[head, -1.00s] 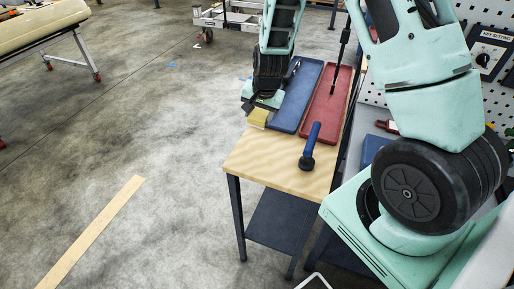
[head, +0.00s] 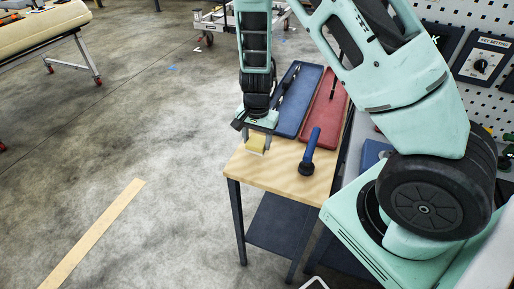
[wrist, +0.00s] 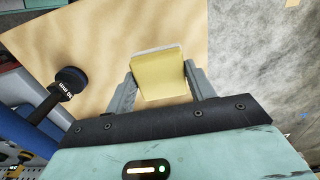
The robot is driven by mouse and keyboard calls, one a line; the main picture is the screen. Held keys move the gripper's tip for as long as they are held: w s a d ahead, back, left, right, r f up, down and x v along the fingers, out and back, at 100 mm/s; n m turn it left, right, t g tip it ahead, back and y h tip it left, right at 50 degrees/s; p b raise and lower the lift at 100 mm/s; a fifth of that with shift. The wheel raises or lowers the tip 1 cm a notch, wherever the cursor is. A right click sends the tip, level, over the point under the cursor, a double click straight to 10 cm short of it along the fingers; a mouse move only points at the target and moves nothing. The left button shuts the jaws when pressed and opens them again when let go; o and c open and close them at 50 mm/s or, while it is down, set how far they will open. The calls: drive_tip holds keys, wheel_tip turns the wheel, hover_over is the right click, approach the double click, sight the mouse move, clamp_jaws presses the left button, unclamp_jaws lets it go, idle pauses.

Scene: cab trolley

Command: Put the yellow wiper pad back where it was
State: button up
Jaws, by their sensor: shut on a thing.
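The yellow wiper pad (head: 256,143) is a small yellow block with a pale edge. It is between the fingers of my gripper (head: 258,141), near the left edge of the wooden trolley top (head: 272,177). In the wrist view the pad (wrist: 159,75) sits between both fingers of my gripper (wrist: 161,82), which are shut on its sides. The wooden top shows behind it. I cannot tell whether the pad touches the top or hangs just above it.
A blue tray (head: 300,101) holding dark tools and a red tray (head: 325,112) lie at the back of the top. A blue torch-like tool (head: 309,153) lies to the right of the pad. The front of the top is clear. Concrete floor lies left.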

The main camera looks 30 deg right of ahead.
sight(257, 141)
drive_tip(key=shift+f, duration=1.9)
drive_tip(key=shift+c, duration=0.4)
drive_tip(key=o, duration=1)
drive_tip(key=shift+c, duration=0.2)
drive_tip(key=shift+r, duration=0.1)
wheel_tip(257, 141, up, 12)
drive_tip(key=shift+f, duration=0.2)
drive_tip(key=s+a+r+n+y, duration=0.1)
drive_tip(key=s+a+r+n, duration=0.25)
drive_tip(key=a, duration=0.35)
drive_tip(key=s+a+r+n+y, duration=0.1)
drive_tip(key=s+a+r+n, duration=0.25)
drive_tip(key=s+a, duration=0.2)
drive_tip(key=s+a+r+n, duration=0.3)
drive_tip(key=s+n, duration=0.3)
drive_tip(key=s, duration=0.1)
drive_tip(key=s+a+r+n+h, duration=0.1)
drive_tip(key=s+a+r+n, duration=0.2)
drive_tip(key=s+n, duration=0.3)
drive_tip(key=shift+s+a, duration=0.15)
drive_tip(key=shift+s, duration=0.7)
